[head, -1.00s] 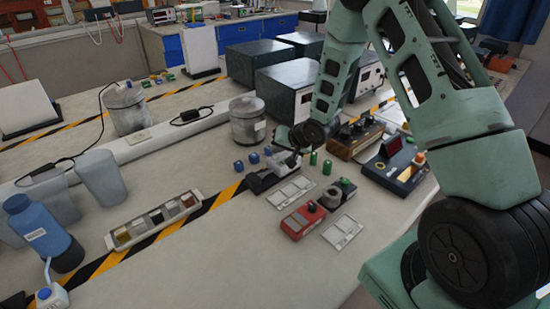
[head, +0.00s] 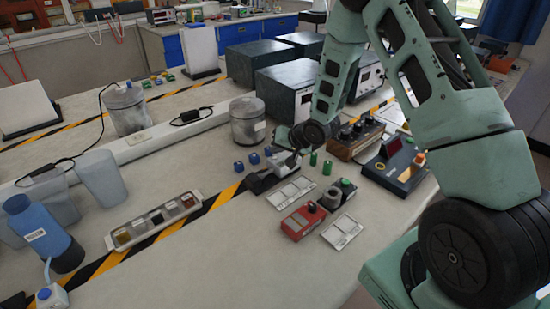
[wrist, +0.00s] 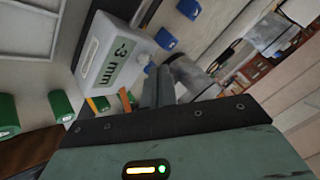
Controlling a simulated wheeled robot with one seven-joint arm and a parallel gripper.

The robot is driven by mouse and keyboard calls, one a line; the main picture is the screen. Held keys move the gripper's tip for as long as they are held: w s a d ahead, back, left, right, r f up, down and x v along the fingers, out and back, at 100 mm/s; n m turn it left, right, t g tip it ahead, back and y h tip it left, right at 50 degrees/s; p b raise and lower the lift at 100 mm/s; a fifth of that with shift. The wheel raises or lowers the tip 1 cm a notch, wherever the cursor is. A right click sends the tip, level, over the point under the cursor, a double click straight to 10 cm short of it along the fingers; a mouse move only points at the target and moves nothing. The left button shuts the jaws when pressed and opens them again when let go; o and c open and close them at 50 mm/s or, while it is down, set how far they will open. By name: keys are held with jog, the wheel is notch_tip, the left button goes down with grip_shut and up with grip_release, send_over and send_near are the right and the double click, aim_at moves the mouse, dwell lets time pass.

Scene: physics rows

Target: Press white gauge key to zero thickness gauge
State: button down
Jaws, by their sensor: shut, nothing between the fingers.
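The thickness gauge is a pale grey box (wrist: 112,50) with a green-tinted display reading "-3 mm" in the wrist view. In the head view its dark body (head: 262,181) stands beside the striped tape, partly hidden by my wrist. A small whitish knob, seemingly the white key (wrist: 148,68), shows at the gauge's edge by my fingertips. My gripper (wrist: 160,76) is shut and empty, its fingertips close to that key. Whether they touch it I cannot tell. In the head view my gripper (head: 287,163) is low over the gauge, its tips small and unclear.
Blue caps (head: 254,159) and green caps (head: 313,158) stand close around the gauge. A flat pale plate (head: 290,191), a red box (head: 303,221) and a device with a red display (head: 394,165) lie nearby. Free bench lies in front left.

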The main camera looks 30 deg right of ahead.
jog(key=shift+f, duration=0.1)
dwell(0.5)
jog(key=shift+f, duration=0.35)
jog(key=shift+f+b, duration=0.3)
jog(key=shift+b, duration=0.15)
dwell(0.4)
jog(key=shift+r+p, duration=0.7)
jog(key=shift+r, duration=0.05)
notch_tip(320, 180, up, 5)
jog(key=p, duration=0.4)
dwell(0.3)
dwell(0.8)
